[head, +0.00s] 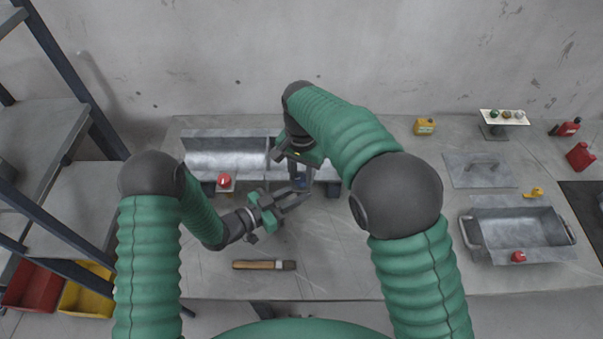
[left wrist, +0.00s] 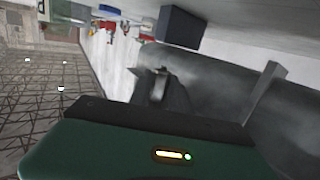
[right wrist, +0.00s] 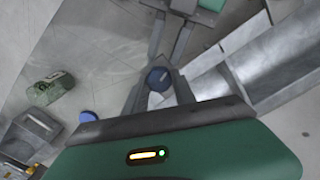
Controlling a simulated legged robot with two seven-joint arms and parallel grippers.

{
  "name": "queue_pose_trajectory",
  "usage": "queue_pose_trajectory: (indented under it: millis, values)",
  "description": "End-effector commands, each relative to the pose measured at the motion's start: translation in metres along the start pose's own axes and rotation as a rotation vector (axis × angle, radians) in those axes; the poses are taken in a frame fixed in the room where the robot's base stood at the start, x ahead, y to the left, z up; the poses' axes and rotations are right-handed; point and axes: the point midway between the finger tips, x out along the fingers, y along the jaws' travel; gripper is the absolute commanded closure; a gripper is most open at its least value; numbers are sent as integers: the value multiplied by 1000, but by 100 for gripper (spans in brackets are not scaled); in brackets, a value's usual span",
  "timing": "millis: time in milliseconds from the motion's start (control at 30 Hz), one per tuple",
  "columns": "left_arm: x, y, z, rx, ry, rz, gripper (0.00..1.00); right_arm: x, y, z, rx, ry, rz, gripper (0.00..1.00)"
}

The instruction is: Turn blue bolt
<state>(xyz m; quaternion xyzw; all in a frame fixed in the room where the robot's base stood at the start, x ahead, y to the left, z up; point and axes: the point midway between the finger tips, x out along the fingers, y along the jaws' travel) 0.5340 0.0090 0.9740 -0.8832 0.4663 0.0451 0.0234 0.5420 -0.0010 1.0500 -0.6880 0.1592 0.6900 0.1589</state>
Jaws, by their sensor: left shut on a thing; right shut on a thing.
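The blue bolt (head: 300,182) stands at the front of the grey metal trough, near the table's middle. The right wrist view shows its round blue head (right wrist: 158,79) between the fingers of my right gripper (right wrist: 160,92). That gripper (head: 297,176) comes down from above and is shut on the bolt. My left gripper (head: 306,194) lies low just in front of it, fingers pointing right. Its fingers (right wrist: 169,38) look parted in the right wrist view. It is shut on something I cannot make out. In the left wrist view the fingers (left wrist: 162,82) are dark and unclear.
The trough (head: 225,146) runs behind the grippers, with a red knob (head: 224,180) at its left front. A wooden-handled tool (head: 264,265) lies in front. Shelving (head: 70,150) stands left.

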Motion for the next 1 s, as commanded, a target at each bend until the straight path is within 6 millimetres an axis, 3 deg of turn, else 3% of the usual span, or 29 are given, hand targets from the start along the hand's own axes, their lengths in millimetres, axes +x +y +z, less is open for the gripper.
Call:
queue_pose_trajectory:
  millis: [500,1000]
  values:
    - [-1,-1,-1,0,0,-2,100,-4,1,-6,411,15,-8,100]
    - [-1,-1,-1,0,2,-3,100,-4,2,-6,530,15,-9,100]
